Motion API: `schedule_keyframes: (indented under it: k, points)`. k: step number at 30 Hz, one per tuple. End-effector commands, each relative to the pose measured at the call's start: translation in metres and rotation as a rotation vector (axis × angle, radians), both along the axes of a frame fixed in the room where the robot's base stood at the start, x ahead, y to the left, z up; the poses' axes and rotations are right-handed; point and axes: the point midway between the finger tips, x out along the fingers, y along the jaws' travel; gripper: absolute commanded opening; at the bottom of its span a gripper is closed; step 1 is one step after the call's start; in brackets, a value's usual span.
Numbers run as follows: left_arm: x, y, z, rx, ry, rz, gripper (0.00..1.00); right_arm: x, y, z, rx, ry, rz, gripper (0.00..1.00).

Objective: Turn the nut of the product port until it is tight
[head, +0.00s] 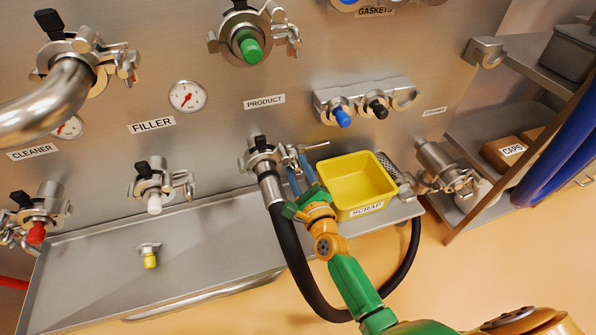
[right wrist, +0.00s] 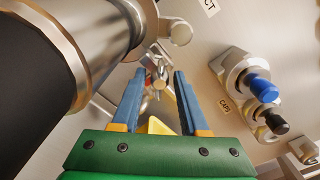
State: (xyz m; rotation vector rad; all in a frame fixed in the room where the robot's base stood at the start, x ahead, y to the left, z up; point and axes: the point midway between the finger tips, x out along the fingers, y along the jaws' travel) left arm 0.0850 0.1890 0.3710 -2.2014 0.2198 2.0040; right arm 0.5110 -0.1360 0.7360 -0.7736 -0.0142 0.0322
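The product port (head: 262,152) sits on the steel panel below the PRODUCT label, with a black hose (head: 292,250) hanging from its metal end. A clamp with a silver nut (head: 289,160) sticks out on its right side. My right gripper (head: 301,172) reaches up to it from below. In the right wrist view the two blue fingers (right wrist: 159,74) are open and apart. The silver nut (right wrist: 159,72) shows at the fingertips, between them in the picture; I cannot tell whether they touch it. The hose end fills the left of that view. My left gripper is not in view.
A yellow scrap bin (head: 355,184) stands close to the right of my gripper. A holder with blue and black caps (head: 365,100) is above it. The hose loops behind my right arm. The steel tray (head: 95,280) is mostly clear, with a small yellow-tipped fitting (head: 149,258).

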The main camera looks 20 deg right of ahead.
Motion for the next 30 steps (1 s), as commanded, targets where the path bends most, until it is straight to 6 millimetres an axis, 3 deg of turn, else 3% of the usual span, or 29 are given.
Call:
schedule_keyframes:
  k: [4,5,9,14,19,26,30]
  points:
    - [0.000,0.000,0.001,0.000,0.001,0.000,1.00,0.000,0.000,0.001,0.000,-0.002,-0.001,0.42]
    - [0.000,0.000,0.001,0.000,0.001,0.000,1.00,0.000,0.000,0.001,0.000,-0.002,-0.001,0.37]
    - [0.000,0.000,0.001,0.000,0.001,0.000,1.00,0.000,0.000,0.001,0.000,-0.002,-0.001,0.00]
    - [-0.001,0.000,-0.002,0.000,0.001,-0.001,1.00,0.000,0.000,0.000,0.036,-0.002,-0.001,0.00]
    - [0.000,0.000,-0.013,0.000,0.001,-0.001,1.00,0.000,0.000,-0.001,0.390,0.009,-0.001,0.00]
    - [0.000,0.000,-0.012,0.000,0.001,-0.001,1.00,0.000,0.000,0.001,0.419,0.012,0.000,0.00]
    - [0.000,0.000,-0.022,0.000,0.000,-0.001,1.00,0.000,0.000,-0.001,0.729,0.021,0.001,0.00]
